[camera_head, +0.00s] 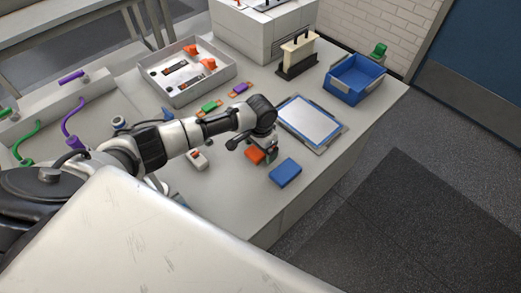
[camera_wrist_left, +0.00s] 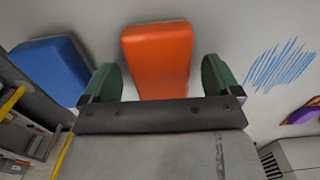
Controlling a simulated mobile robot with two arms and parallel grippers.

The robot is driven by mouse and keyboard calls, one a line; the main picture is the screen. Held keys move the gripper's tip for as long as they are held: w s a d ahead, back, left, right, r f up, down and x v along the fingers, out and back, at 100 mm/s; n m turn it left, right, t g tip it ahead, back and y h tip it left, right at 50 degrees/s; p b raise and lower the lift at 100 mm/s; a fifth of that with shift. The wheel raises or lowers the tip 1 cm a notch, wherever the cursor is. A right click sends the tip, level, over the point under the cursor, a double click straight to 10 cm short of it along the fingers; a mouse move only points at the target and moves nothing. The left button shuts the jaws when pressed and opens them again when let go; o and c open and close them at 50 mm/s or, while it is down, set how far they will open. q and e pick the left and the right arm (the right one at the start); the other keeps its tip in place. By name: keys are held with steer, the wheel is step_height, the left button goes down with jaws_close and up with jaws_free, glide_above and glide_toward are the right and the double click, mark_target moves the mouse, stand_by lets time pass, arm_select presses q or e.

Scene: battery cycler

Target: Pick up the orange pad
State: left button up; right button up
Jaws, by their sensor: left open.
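The orange pad (camera_head: 255,155) lies on the grey table in the head view, partly hidden by my left gripper (camera_head: 252,147) just above it. In the left wrist view the orange pad (camera_wrist_left: 158,58) sits between the two green fingertips of my left gripper (camera_wrist_left: 160,80), with a gap on each side. The left gripper is open and empty. I cannot tell how high the fingertips are above the table. My right gripper does not show in either view.
A blue pad (camera_head: 285,172) lies close to the right of the orange pad. A framed white board (camera_head: 310,121) and a blue bin (camera_head: 353,79) are farther back. A grey tray (camera_head: 222,72) holds orange parts. Green (camera_head: 209,107) and purple (camera_head: 240,88) pieces lie between.

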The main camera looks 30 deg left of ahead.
arm_select(q)
steer(key=shift+f, duration=0.2)
steer(key=c, duration=1)
steer(key=shift+c, duration=0.2)
steer(key=shift+r, duration=0.15)
steer(key=shift+r, duration=0.6)
step_height(320, 180, up, 3)
steer(key=s+d+r, duration=0.3)
steer(key=s+r, duration=0.3)
steer(key=s, duration=0.5)
steer(key=shift+r, duration=0.3)
steer(key=shift+s, duration=0.1)
